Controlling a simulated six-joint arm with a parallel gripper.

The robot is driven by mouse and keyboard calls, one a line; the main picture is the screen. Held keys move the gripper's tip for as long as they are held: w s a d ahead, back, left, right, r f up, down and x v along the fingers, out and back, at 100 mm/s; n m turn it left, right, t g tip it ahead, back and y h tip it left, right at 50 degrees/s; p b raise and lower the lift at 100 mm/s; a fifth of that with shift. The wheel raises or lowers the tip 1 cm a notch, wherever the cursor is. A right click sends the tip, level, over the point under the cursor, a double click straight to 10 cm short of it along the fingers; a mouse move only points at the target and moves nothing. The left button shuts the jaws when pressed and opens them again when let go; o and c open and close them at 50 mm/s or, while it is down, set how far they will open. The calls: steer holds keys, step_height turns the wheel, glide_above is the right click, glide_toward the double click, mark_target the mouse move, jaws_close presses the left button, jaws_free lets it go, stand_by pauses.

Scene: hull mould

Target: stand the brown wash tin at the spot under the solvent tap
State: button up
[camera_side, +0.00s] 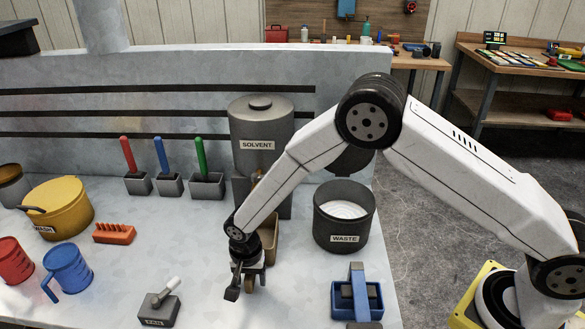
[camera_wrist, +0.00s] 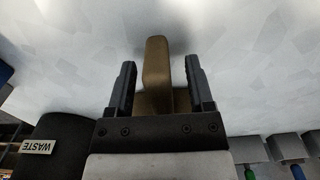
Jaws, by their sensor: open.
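The brown wash tin (camera_side: 271,238) stands on the bench by the foot of the grey solvent tank (camera_side: 261,130), partly hidden behind my wrist. The tap (camera_side: 256,178) at the front of the tank is mostly covered by my arm, so I cannot tell whether the tin is under it. My gripper (camera_side: 246,284) is low over the bench at the tin's near side. In the wrist view the tin's upright brown handle (camera_wrist: 157,62) lies between the two open fingers, with visible gaps on both sides. The tin's body (camera_wrist: 152,104) is mostly hidden by the gripper.
A grey waste pot (camera_side: 343,222) stands right of the tin, and a blue holder (camera_side: 357,300) in front of it. A grey block (camera_side: 159,308), orange rack (camera_side: 114,233), blue mug (camera_side: 67,270), red mug (camera_side: 14,262) and yellow pot (camera_side: 60,208) are to the left. Several handled tools stand behind.

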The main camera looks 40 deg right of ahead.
steer(key=shift+r, duration=3.85)
steer(key=shift+d+r, duration=0.2)
steer(key=s+d+r+n+t, duration=0.1)
steer(key=s+d+r+n, duration=0.3)
steer(key=s+d, duration=0.4)
steer(key=s+d+r+n+t, duration=0.1)
steer(key=s+d+r+n, duration=0.4)
steer(key=s+d, duration=0.3)
steer(key=d, duration=0.4)
steer(key=shift+s+d+r+t, duration=0.15)
steer(key=shift+s+r+t, duration=0.05)
steer(key=shift+s+t, duration=0.1)
